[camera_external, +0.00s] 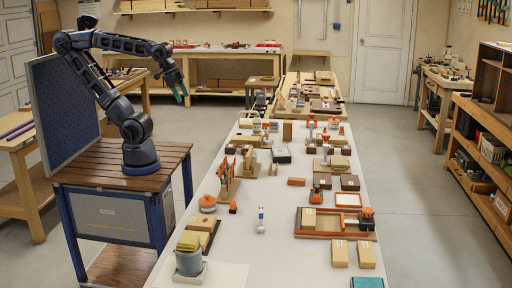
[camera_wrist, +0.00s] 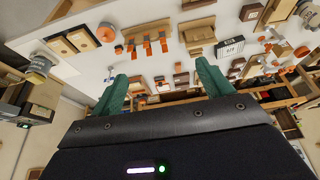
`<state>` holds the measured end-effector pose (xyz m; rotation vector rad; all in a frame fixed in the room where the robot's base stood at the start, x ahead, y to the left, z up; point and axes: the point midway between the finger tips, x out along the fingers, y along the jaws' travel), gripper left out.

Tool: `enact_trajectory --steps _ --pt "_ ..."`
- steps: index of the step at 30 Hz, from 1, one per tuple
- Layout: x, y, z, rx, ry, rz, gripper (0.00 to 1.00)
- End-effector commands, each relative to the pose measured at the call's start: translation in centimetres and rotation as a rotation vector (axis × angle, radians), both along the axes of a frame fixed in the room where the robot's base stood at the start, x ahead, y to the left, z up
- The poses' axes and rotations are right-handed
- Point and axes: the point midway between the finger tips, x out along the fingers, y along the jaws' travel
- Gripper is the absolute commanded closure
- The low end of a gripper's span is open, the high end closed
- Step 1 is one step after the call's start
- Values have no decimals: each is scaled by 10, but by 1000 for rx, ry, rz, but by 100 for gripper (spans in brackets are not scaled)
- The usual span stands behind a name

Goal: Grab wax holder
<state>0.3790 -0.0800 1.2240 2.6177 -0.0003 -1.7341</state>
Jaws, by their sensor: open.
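A grey-blue round container (camera_external: 189,262) with yellowish blocks at its top stands on a white square base at the near left corner of the long white table. It may be the wax holder, but I cannot tell for sure. A similar round thing (camera_wrist: 40,66) shows at the left edge of the wrist view. My gripper (camera_external: 182,95) is raised above the floor between my base and the table, well away from the container. Its green fingers (camera_wrist: 161,72) are spread apart with nothing between them.
The white table (camera_external: 285,255) is crowded with wooden blocks, orange-handled tools (camera_external: 226,178) and a framed tray (camera_external: 335,222). Free tabletop lies around the bottle. Shelves (camera_external: 485,140) stand at right.

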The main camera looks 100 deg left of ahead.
Motion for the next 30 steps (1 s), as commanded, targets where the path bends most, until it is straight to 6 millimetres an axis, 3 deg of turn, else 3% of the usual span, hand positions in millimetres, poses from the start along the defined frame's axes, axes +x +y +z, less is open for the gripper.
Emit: enact_trajectory --steps 1,3,14,20,30 --pt "0 0 0 0 0 0 19" --pt "0 0 0 0 0 0 9" --pt "7 3 4 13 2 -11 9" --pt "47 22 20 86 15 -86 9" --pt "138 78 43 248 61 -273 9"
